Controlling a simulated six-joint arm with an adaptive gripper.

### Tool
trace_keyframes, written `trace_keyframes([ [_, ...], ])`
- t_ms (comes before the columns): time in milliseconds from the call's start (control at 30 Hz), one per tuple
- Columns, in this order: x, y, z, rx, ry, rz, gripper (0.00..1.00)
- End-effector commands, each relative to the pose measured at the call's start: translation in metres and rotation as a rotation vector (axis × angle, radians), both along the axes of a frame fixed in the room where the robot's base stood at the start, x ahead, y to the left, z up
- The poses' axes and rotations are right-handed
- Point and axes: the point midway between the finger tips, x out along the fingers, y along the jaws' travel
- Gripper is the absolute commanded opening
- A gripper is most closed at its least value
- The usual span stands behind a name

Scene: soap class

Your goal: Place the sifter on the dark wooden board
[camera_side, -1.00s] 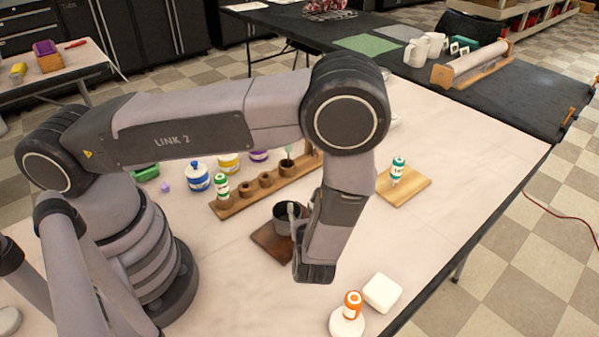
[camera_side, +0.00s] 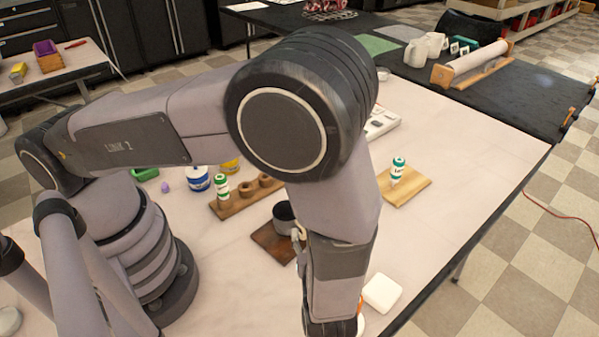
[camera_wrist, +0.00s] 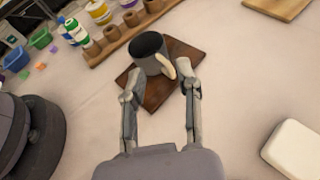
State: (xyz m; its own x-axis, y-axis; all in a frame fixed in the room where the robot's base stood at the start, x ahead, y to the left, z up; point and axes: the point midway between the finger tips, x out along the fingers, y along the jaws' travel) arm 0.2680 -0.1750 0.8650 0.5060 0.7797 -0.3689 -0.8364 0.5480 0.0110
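The sifter is a dark grey cup with a pale handle. It stands upright on the dark wooden board, in the side view (sifter (camera_side: 284,217), board (camera_side: 268,242)) and in the wrist view (sifter (camera_wrist: 148,50), board (camera_wrist: 183,53)). Its handle points toward my gripper. My gripper (camera_wrist: 158,92) is open and empty in the wrist view, its two fingers apart on the near side of the sifter. In the side view my wrist hides most of the gripper (camera_side: 299,236) and part of the board's right side.
A wooden rack (camera_side: 240,203) with round holders and a green-white bottle (camera_side: 221,190) stands behind the board. A lighter board (camera_side: 412,186) bears another bottle (camera_side: 397,170). A white block (camera_side: 382,293) lies at front right. The table left of the dark board is clear.

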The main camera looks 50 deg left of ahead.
Motion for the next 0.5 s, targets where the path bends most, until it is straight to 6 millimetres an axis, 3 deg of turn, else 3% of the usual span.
trace_keyframes([
  [133,0.009,0.013,0.039,-0.120,-0.042,0.162,0.33],
  [267,0.016,0.044,0.096,-0.314,-0.116,0.423,0.33],
  [500,-0.003,0.110,0.191,-0.722,-0.304,0.907,0.33],
])
